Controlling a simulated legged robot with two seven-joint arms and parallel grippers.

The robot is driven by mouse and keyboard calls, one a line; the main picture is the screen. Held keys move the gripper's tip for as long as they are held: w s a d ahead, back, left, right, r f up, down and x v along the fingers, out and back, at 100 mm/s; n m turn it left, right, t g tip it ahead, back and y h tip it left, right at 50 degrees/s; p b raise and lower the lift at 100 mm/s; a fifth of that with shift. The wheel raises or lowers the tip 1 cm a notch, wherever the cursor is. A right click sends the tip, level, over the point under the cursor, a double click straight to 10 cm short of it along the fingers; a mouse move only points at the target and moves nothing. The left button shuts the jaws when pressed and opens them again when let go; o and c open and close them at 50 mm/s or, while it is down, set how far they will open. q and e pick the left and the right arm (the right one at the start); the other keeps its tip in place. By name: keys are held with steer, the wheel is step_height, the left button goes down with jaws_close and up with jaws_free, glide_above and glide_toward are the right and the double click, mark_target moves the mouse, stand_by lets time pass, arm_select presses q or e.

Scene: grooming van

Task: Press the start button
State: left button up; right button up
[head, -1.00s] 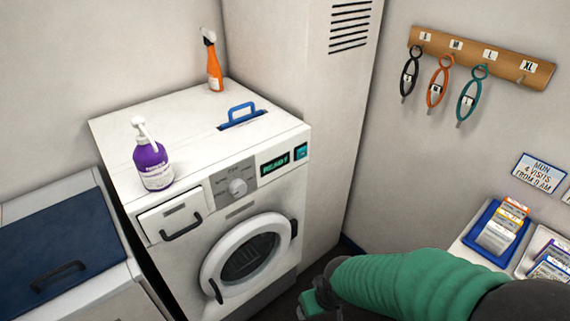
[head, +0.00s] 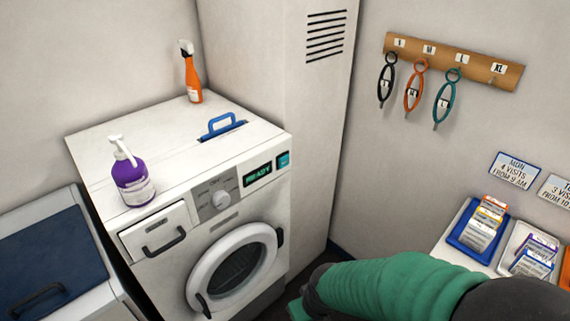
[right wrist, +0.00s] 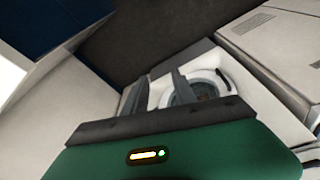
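The white washing machine (head: 235,150) stands left of centre in the head view, its round door (head: 235,265) shut. A small teal square button (head: 283,160) sits at the right end of its front panel. Beside it is a dark display (head: 258,174) reading READY in green. My left gripper is not in view.
A purple pump bottle (head: 132,178) and an orange spray bottle (head: 191,75) stand on the machine. A tall white cabinet (head: 300,110) rises behind its right side. A blue-lidded bin (head: 45,250) is at left. Collars hang from a wooden rack (head: 455,62) at right.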

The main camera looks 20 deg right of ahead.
jaws_close()
stand_by(1.3)
